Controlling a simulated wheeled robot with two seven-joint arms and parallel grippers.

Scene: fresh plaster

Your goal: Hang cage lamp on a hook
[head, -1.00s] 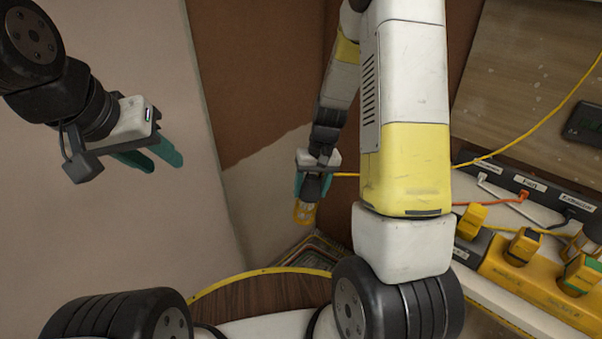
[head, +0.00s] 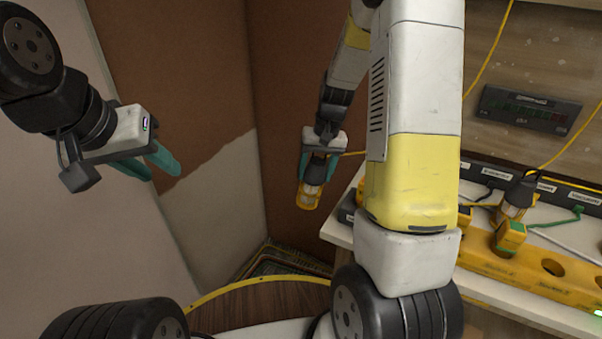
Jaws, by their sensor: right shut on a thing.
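The cage lamp (head: 309,195) hangs from my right gripper (head: 319,168) in the middle of the head view. It has a yellow cage, a pale bulb part and a dark upper end. The teal fingers are shut around its upper part, and the lamp points down with a slight tilt. A yellow cord runs from it to the right and passes behind my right arm. My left gripper (head: 155,164) is open and empty at the left, in front of the wall, far from the lamp. I see no hook in this view.
A white bench (head: 341,225) stands at the right. It carries a yellow socket strip (head: 535,262) with plugs, a labelled black strip (head: 488,170) and cables. A dark panel (head: 528,108) is on the wooden wall. Brown, partly plastered walls meet behind the lamp. A round wooden surface (head: 262,307) lies below.

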